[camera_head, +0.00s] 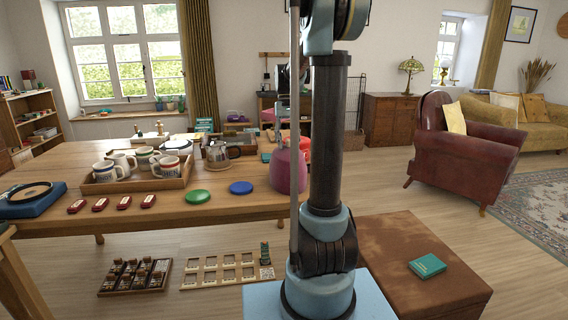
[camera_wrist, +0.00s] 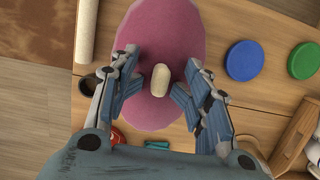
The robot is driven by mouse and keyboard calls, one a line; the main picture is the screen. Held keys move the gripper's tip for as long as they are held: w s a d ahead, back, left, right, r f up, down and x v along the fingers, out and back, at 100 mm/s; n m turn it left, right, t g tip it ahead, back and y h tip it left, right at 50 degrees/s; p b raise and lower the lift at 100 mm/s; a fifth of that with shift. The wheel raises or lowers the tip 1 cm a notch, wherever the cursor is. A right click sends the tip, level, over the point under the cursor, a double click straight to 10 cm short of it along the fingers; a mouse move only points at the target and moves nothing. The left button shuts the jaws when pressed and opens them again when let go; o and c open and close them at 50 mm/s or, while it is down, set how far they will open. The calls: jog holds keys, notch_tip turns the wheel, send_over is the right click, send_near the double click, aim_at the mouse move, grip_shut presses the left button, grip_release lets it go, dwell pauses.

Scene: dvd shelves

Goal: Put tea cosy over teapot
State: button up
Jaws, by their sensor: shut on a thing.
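The pink tea cosy (camera_head: 288,172) is near the front edge of the wooden table, partly hidden by my arm in the head view. The wrist view shows the cosy (camera_wrist: 158,30) from above, with a cream knob (camera_wrist: 160,80) on top. My gripper (camera_wrist: 159,88) is over it with its fingers on either side of the knob, shut on the cosy. I cannot tell whether the cosy rests on the table or hangs just above it. A shiny teapot (camera_head: 217,155) stands to the left, behind the coloured discs and beside the mug tray; it is uncovered.
A wooden tray (camera_head: 136,187) with several mugs stands left of the teapot. A green disc (camera_head: 197,196) and a blue disc (camera_head: 241,187) lie left of the cosy. Several red pieces (camera_head: 100,204) line the front edge. A brown ottoman (camera_head: 425,245) stands at right.

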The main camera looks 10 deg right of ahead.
jog(key=shift+r, duration=0.5)
grip_shut()
jog(key=shift+s+v, duration=0.2)
jog(key=shift+v, duration=0.7)
jog(key=shift+r, duration=0.1)
